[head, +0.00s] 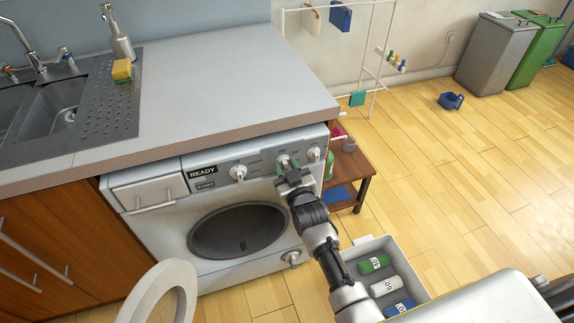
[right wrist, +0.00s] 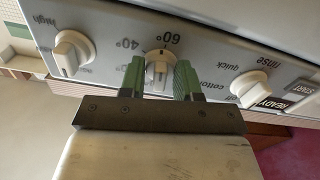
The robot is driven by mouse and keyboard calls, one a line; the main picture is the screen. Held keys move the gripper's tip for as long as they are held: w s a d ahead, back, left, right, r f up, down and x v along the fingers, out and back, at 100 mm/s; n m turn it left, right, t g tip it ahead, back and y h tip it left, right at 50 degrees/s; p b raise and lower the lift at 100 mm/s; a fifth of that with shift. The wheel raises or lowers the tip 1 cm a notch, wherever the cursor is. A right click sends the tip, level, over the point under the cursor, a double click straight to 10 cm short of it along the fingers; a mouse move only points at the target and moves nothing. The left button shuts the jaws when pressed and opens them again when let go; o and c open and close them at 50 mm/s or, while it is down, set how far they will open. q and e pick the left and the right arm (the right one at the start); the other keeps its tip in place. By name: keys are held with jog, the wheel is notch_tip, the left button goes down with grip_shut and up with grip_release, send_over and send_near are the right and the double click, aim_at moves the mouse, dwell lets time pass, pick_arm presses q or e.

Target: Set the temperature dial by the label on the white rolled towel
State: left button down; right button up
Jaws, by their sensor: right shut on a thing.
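The washing machine (head: 150,193) stands under the counter with several dials on its front panel. My right gripper (head: 288,170) is at the middle dial of the upper row, the temperature dial (right wrist: 158,72). In the right wrist view, its green fingers (right wrist: 160,80) are on both sides of this white dial, shut on it. Marks 40° and 60° show beside the dial; its exact pointer direction is unclear. The white rolled towel (head: 387,287) lies in a grey bin (head: 415,273) between a green and a blue roll; its small label looks like 60. My left gripper is out of view.
The program dial (head: 238,173) and another dial (head: 314,154) flank the held one. The round washer door (head: 165,275) hangs open at the lower left. A small wooden table (head: 352,165) stands right of the machine. Open floor (head: 480,180) lies further right.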

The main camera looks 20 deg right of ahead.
jog(key=shift+f+m, duration=0.15)
jog(key=shift+m, duration=0.65)
jog(key=o, duration=0.6)
jog(key=shift+s+p, duration=0.1)
jog(key=shift+p, duration=0.2)
jog(key=s, duration=1)
jog(key=shift+s+d, duration=0.15)
jog(key=shift+s, duration=0.2)
